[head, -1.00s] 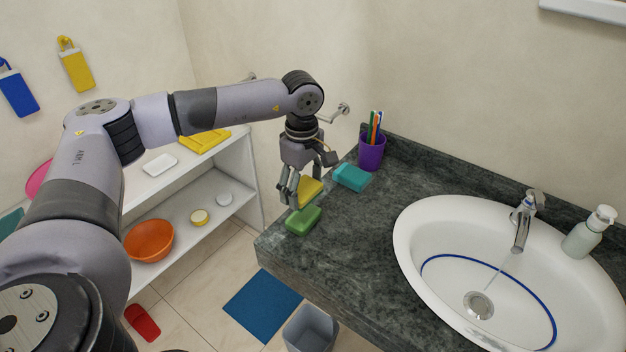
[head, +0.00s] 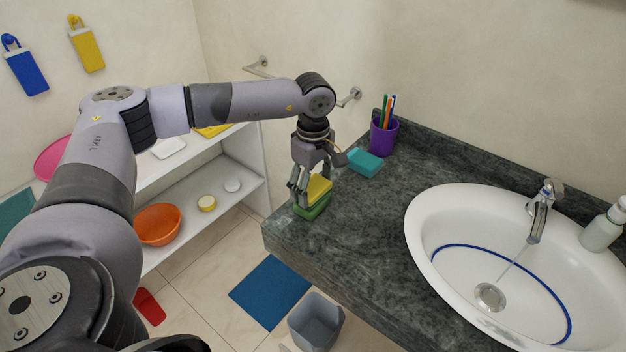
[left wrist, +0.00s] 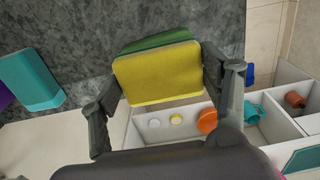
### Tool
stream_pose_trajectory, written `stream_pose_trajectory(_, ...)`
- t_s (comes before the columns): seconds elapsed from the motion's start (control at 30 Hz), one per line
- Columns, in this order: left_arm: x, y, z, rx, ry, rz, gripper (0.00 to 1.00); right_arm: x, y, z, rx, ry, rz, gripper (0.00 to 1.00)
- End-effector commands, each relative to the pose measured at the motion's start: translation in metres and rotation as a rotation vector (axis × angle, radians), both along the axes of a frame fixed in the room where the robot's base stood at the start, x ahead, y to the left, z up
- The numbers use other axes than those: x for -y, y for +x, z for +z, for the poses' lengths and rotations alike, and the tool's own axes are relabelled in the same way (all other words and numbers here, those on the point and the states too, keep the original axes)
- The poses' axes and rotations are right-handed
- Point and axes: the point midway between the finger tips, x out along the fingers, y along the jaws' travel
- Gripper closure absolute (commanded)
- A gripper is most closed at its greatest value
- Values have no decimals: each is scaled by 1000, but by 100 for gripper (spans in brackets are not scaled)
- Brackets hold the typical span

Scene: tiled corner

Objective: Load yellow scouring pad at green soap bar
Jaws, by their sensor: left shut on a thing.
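The yellow scouring pad (head: 318,188) is between the fingers of my left gripper (head: 312,190), at the counter's left end. The gripper is shut on it; the pad also shows large in the left wrist view (left wrist: 158,75), with a finger at each side. The green soap bar (head: 313,207) lies on the dark counter directly below the pad. In the left wrist view only a strip of the green soap bar (left wrist: 155,42) shows past the pad's edge. The pad looks on or just above the bar; I cannot tell if they touch. My right gripper is not in view.
A teal block (head: 365,162) and a purple cup (head: 383,138) with several brushes stand behind the gripper on the counter (head: 350,235). A white sink (head: 425,225) lies to the right. Below the counter are a grey bin (head: 316,322) and a blue mat (head: 270,290).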

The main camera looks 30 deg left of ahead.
Motion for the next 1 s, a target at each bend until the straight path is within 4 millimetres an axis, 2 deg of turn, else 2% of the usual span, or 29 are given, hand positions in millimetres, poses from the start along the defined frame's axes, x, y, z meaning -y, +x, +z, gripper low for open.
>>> stream_pose_trajectory(1.0,0,0,-9,0,0,0,52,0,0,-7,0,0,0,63)
